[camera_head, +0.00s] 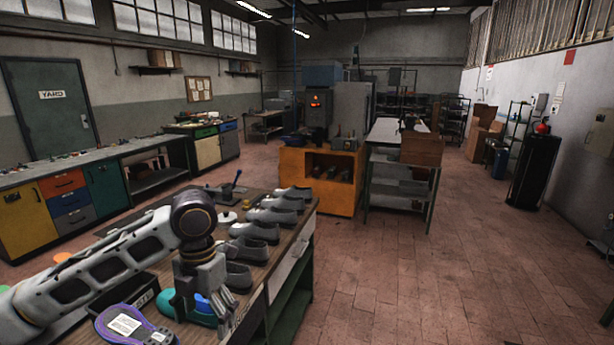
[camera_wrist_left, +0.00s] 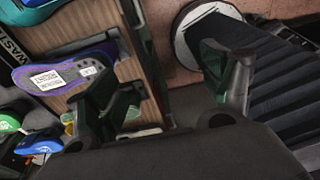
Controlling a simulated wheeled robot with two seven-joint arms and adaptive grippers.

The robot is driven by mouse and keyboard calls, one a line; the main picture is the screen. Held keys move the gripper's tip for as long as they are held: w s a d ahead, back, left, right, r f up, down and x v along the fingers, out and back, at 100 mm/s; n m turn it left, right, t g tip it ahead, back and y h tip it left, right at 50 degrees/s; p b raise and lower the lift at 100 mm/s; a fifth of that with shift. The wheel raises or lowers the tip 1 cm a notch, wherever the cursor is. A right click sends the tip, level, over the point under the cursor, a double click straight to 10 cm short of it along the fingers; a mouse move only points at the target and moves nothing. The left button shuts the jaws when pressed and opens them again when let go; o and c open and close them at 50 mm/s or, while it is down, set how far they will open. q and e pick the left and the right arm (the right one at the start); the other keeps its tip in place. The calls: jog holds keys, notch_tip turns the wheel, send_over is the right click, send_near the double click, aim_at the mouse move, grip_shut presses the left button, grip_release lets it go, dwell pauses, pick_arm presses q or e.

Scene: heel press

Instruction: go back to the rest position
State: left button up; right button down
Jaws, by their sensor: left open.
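My left arm comes in from the left in the head view. My left gripper (camera_head: 204,312) points down over the near end of the workbench (camera_head: 262,262). It is open, and nothing shows between its fingers. The left wrist view shows the fingers (camera_wrist_left: 160,95) spread apart, with a purple sole with white labels (camera_wrist_left: 65,75) beyond the left finger. That purple sole (camera_head: 130,325) lies at the near edge in the head view. Teal and blue pieces (camera_head: 203,303) show behind the fingers, partly hidden. My right gripper is not in view.
Several grey shoes (camera_head: 250,232) stand in a row on the bench's right side. A black bin (camera_head: 125,290) is partly hidden under my arm. An orange cabinet (camera_head: 318,205) and a metal table (camera_head: 400,170) stand behind. The brick floor to the right is clear.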

pick_arm(q)
jog(key=s+d+f+n+t+h, duration=0.2)
jog(key=d+f+n, duration=0.4)
jog(key=f+n, duration=0.25)
jog(key=s+d+f+n+t+h, duration=0.2)
jog(key=d+f+n, duration=0.45)
jog(key=n, duration=0.35)
jog(key=s+a+f+n+t+y, duration=0.1)
jog(key=s+a+f+n+y, duration=0.1)
jog(key=s+a+f+n, duration=0.6)
jog(key=s+a+f+n+y, duration=0.1)
jog(key=a+f+n, duration=0.1)
jog(key=a+n, duration=0.7)
notch_tip(320, 180, down, 32)
jog(key=s+d+n+g, duration=0.1)
jog(key=s+d+n, duration=0.1)
jog(key=s+a+f, duration=0.2)
jog(key=s+f, duration=0.8)
jog(key=s, duration=0.1)
jog(key=s+a+f+g, duration=0.1)
jog(key=s+f, duration=1)
jog(key=shift+s+a+g+y, duration=0.3)
jog(key=shift+s+a, duration=0.05)
jog(key=shift+s, duration=0.05)
